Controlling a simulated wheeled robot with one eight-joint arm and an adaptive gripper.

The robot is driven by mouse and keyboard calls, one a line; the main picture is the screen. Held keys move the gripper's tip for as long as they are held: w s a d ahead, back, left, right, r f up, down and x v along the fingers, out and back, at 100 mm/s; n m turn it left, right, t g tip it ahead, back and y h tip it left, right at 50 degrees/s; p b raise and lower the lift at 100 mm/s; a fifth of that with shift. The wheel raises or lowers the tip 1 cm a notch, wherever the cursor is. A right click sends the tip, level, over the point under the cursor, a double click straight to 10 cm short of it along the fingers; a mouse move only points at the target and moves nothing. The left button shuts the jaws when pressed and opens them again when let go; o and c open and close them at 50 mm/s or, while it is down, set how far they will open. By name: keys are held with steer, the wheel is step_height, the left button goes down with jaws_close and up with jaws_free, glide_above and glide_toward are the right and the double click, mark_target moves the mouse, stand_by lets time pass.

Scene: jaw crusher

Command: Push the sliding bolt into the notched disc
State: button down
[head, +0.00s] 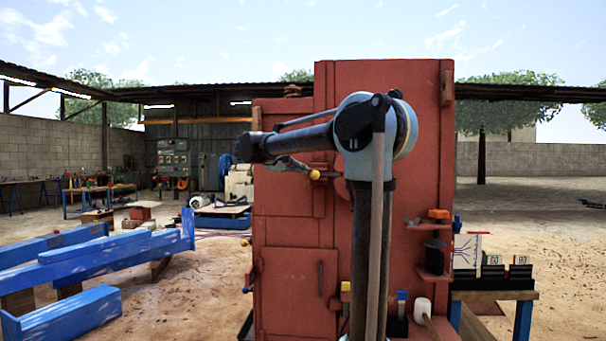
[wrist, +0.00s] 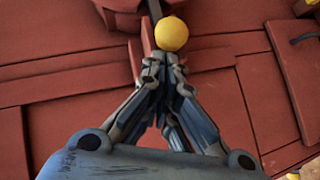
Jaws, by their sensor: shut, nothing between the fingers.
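A round yellow knob (head: 315,174) sits on the front of the red crusher body (head: 292,225), and I take it to be the bolt's handle. In the wrist view the yellow knob (wrist: 171,33) is right at my fingertips, with a thin dark rod (wrist: 154,10) just above it. My gripper (head: 305,168) is shut and empty, its tips beside the knob. In the wrist view my gripper (wrist: 160,58) has its fingers together just below the knob; I cannot tell whether they touch it. I cannot clearly make out the notched disc.
My arm hides part of the red body. A small shelf with a dark spool (head: 434,257) is on the body's right side. A bench (head: 492,294) stands at the right. Blue beams (head: 95,255) lie at the left. Open ground lies around.

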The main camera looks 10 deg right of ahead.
steer(key=w+a+v, duration=0.1)
steer(key=w+v, duration=0.1)
steer(key=v, duration=1)
steer(key=s+d+f+g+y, duration=0.2)
steer(key=s+d+f+y, duration=0.1)
steer(key=s+d+f, duration=0.7)
steer(key=s+d+f+g+y, duration=0.25)
steer(key=s+d+f, duration=0.5)
steer(key=f, duration=0.55)
steer(key=s+a+f+m+y, duration=0.1)
steer(key=s+f+y, duration=0.2)
steer(key=s+f, duration=0.7)
steer(key=s+a+f+m+g+y, duration=0.1)
steer(key=s+f+y, duration=0.3)
steer(key=s+f, duration=0.7)
step_height(320, 180, down, 6)
steer(key=shift+a+r+m, duration=0.1)
steer(key=shift+a+m, duration=0.05)
steer(key=shift+m, duration=0.35)
